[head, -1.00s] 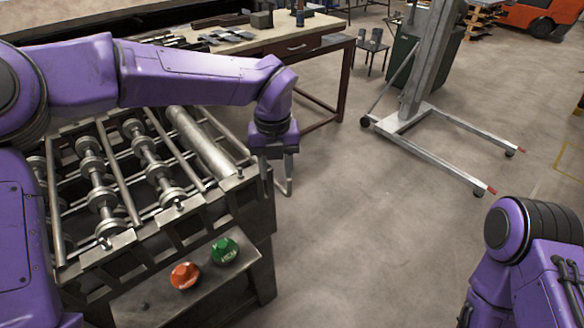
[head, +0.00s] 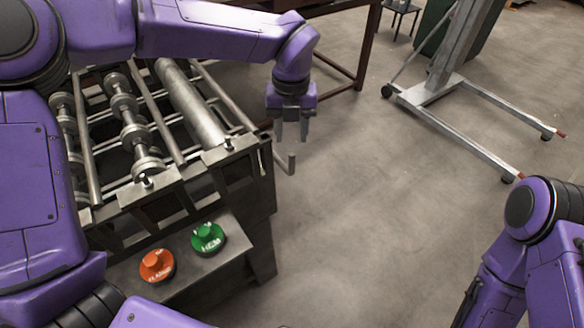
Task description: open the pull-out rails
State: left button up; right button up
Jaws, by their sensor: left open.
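The duct forming machine (head: 225,152) stands at left, a dark metal frame with several rollers and bars. A thin bent metal rod (head: 291,165) sticks out from its right side, low beside the frame. It looks like the end of a pull-out rail; the rest is hidden. My left gripper (head: 291,137) hangs fingers down just above this rod in the picture, to the right of the machine. Its two fingers are apart with nothing between them. I cannot tell its height over the rod. My right arm shows at lower right; its fingers are not clearly visible.
A red button (head: 157,265) and a green button (head: 208,238) sit on the machine's front shelf. A metal lift stand (head: 440,88) with long floor legs is at upper right. A brown table (head: 345,25) stands behind. The floor between is clear.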

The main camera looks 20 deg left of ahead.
aim_at(292, 162)
pick_arm(q)
jog(key=shift+f, duration=0.5)
notch_tip(292, 162, down, 10)
jog(key=shift+d+r+p, duration=0.1)
jog(key=shift+r+p, duration=0.15)
jog(key=shift+p, duration=0.85)
grip_shut()
